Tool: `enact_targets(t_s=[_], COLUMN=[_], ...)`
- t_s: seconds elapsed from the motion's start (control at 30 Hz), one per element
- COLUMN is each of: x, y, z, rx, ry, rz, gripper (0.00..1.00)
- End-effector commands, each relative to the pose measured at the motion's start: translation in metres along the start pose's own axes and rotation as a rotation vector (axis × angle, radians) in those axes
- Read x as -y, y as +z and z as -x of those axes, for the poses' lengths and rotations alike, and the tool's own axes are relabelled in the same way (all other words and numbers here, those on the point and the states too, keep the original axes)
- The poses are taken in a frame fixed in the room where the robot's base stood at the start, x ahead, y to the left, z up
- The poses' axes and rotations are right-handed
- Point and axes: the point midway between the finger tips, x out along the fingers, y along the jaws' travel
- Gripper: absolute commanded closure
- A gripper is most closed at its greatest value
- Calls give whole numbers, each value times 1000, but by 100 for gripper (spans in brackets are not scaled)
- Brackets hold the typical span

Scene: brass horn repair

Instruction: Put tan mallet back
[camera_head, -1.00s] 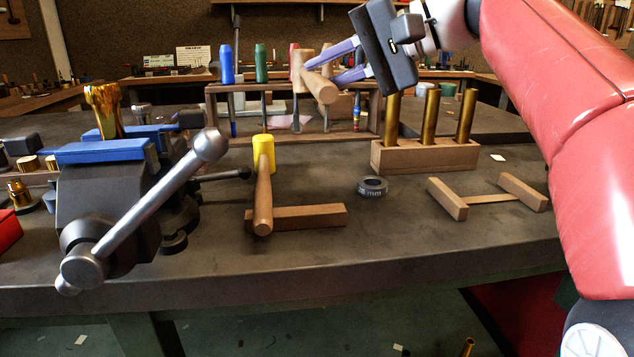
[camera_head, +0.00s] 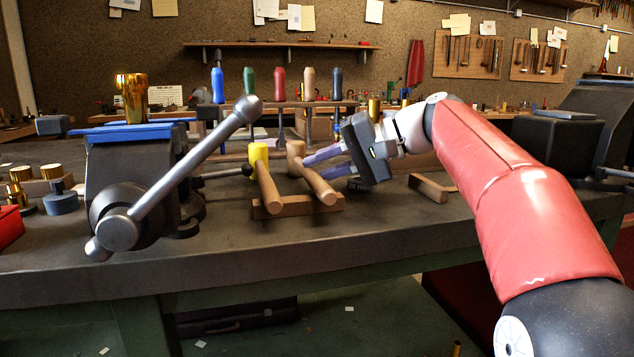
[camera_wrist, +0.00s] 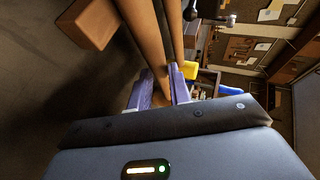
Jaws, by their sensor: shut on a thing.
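The tan mallet (camera_head: 316,184) has a pale wooden head and handle. My gripper (camera_head: 308,162) is shut on it near the head, reaching in from the right. It is tilted, its handle end at the right part of a low wooden block (camera_head: 297,207). I cannot tell whether handle and block touch. A yellow-headed mallet (camera_head: 259,154) sits just left, its handle across the same block. In the wrist view the tan handle (camera_wrist: 146,40) runs up from between my fingers (camera_wrist: 160,92), close to the other handle. The block's end (camera_wrist: 88,23) shows at upper left.
A vise (camera_head: 135,180) with a long bar handle stands at left. A rack of colored-handled tools (camera_head: 280,88) stands behind the mallets. A small wooden stand (camera_head: 430,188) lies right of my gripper. The bench front is clear.

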Motion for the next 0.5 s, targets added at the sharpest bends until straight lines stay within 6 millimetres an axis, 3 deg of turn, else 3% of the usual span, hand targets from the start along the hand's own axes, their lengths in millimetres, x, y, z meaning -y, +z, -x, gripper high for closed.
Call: enact_targets(t_s=[0.17,0.2,0.3,0.37,0.5], x=[0,-1,0,0,0], y=[0,0,0,0,0], z=[1,0,1,1,1], rx=[0,1,0,0,0], ry=[1,2,2,2,1], rz=[0,-2,-2,-1,-1], gripper=[100,78,65,59,59])
